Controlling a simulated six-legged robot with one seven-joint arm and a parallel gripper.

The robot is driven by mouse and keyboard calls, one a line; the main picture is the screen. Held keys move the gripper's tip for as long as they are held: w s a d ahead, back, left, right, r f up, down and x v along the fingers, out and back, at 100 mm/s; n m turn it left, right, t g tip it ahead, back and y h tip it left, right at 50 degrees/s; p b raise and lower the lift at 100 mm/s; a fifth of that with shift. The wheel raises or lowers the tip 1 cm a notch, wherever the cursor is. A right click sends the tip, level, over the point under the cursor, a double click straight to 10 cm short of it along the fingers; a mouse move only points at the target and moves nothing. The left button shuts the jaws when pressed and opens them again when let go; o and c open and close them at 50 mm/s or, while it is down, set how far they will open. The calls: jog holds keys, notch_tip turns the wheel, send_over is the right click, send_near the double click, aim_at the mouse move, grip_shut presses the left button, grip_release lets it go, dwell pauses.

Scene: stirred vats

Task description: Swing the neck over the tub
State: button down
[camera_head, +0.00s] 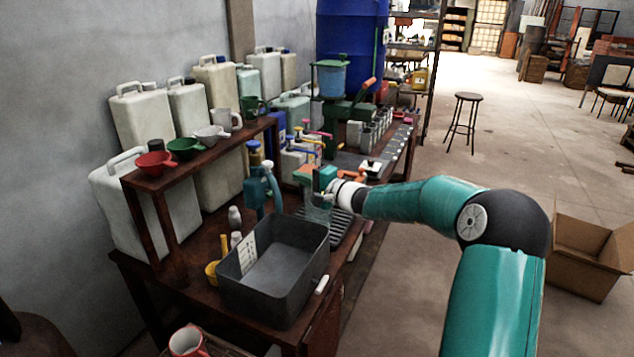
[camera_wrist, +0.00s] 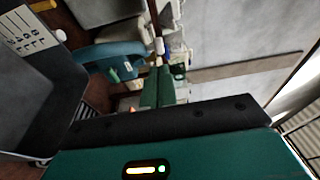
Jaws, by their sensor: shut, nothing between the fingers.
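The grey rectangular tub (camera_head: 303,262) stands open on the near end of the wooden bench, and it looks empty inside. Behind its far rim is a teal tap or pump (camera_head: 254,197) with a pale blue curved neck (camera_head: 274,185). The neck's end hangs near the tub's far rim; I cannot tell if it is over the tub. My gripper (camera_head: 318,188) is shut and empty, to the right of the neck and apart from it. In the wrist view the tub (camera_wrist: 62,105) is at left and the teal tap (camera_wrist: 105,52) is beside it.
A yellow scoop (camera_head: 212,271) lies left of the tub. A raised shelf (camera_head: 190,163) with funnels and mugs stands behind. Open floor is at right, with a cardboard box (camera_head: 583,270).

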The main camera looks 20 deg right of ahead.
jog(key=v, duration=0.5)
jog(key=shift+w+d, duration=0.3)
jog(key=shift+d, duration=0.05)
jog(key=s+a+n+g+h, duration=0.2)
jog(key=s+a+n+g, duration=0.55)
jog(key=s+a, duration=0.9)
jog(key=s+d+n+g+h, duration=0.1)
jog(key=s+d+h, duration=0.2)
jog(key=s, duration=1)
jog(key=s+d+n+h, duration=0.2)
jog(key=s+d+h, duration=0.2)
jog(key=s, duration=0.9)
jog(key=shift+d+r+g+h, duration=0.25)
jog(key=shift+d+g+h, duration=0.1)
jog(key=shift+h, duration=0.35)
jog(key=shift+s, duration=0.1)
